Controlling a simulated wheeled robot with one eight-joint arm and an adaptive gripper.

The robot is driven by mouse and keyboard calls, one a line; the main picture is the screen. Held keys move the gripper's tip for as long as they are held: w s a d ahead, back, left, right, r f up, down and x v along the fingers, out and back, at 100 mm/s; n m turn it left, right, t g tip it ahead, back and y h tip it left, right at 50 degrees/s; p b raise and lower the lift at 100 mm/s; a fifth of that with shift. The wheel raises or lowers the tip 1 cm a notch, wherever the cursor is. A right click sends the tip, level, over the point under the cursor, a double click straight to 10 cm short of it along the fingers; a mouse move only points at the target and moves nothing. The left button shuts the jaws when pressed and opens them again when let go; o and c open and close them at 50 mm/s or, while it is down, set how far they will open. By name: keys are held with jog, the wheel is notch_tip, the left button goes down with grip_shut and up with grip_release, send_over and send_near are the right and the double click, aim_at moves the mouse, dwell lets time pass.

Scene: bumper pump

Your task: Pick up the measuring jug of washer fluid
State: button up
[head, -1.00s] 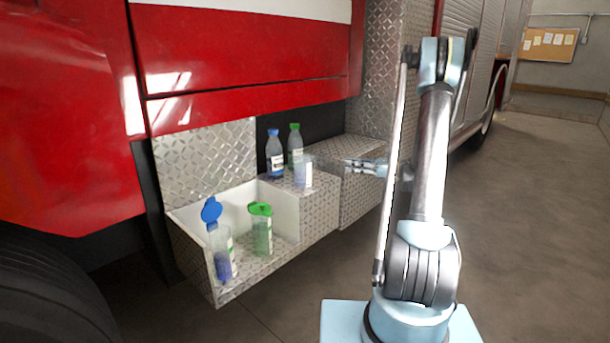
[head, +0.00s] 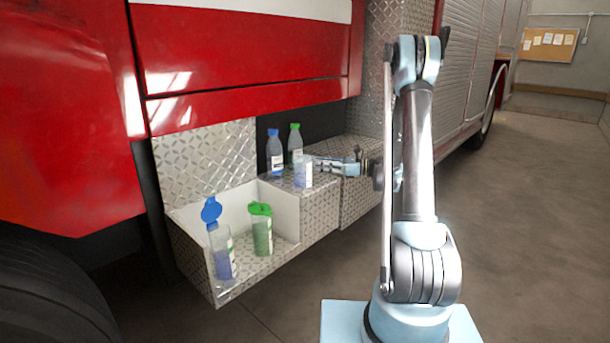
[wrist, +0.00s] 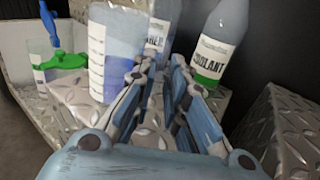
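A clear measuring jug (head: 303,172) with pale blue fluid stands upright on the diamond-plate ledge. In the wrist view the jug (wrist: 118,50) is large, with a white label, left of and beyond my left finger. My gripper (head: 318,164) is just right of the jug in the head view, at about its height. In the wrist view my gripper (wrist: 164,66) shows a gap between its fingertips, with nothing between them. The jug is outside that gap, and I cannot tell whether the left finger touches it.
Behind the jug stand a blue-capped bottle (head: 275,155) and a green-capped coolant bottle (head: 295,143), close to my fingers. A blue-lidded jug (head: 222,252) and a green-lidded jug (head: 262,232) stand in the lower white-walled recess (head: 280,205). Red truck panels (head: 240,60) overhang.

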jog(key=a, duration=0.3)
jog(key=shift+w+a, duration=0.1)
grip_shut()
jog(key=shift+r, duration=0.1)
